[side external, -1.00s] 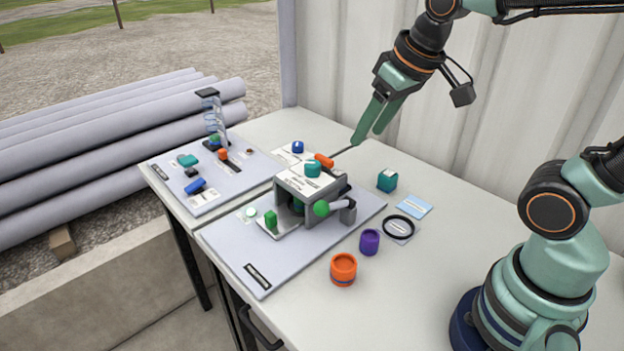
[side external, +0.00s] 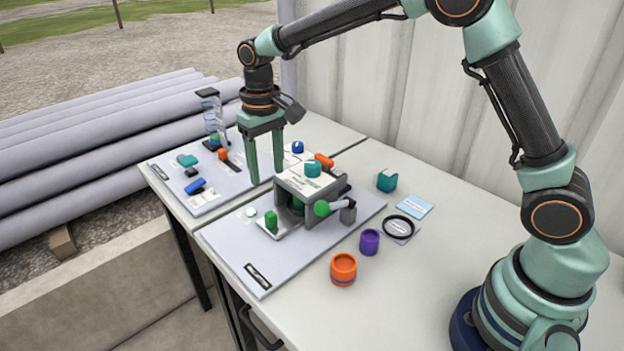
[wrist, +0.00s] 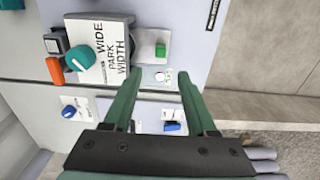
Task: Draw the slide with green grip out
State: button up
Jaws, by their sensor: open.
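The slide's green grip (side external: 271,220) stands upright on a pale plate at the left front of a grey housing (side external: 309,183). In the wrist view the green grip (wrist: 160,49) shows beyond my fingertips, beside the white labelled top (wrist: 101,51). My gripper (side external: 266,180) points down with its fingers apart and empty, behind and left of the housing. It is apart from the grip. In the wrist view my gripper (wrist: 160,74) has a white round button (wrist: 159,76) between its fingertips. The part of the slide inside the housing is hidden.
A second board (side external: 205,205) with a blue block (side external: 195,186) lies left. An orange jar (side external: 343,269) and purple cup (side external: 369,242) stand at the front right.

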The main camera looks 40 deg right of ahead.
aim_at(270, 214)
notch_tip(270, 214, down, 12)
jog(key=shift+w+a+f, duration=0.1)
jog(key=shift+f, duration=0.15)
dwell(0.4)
grip_shut()
dwell(1.3)
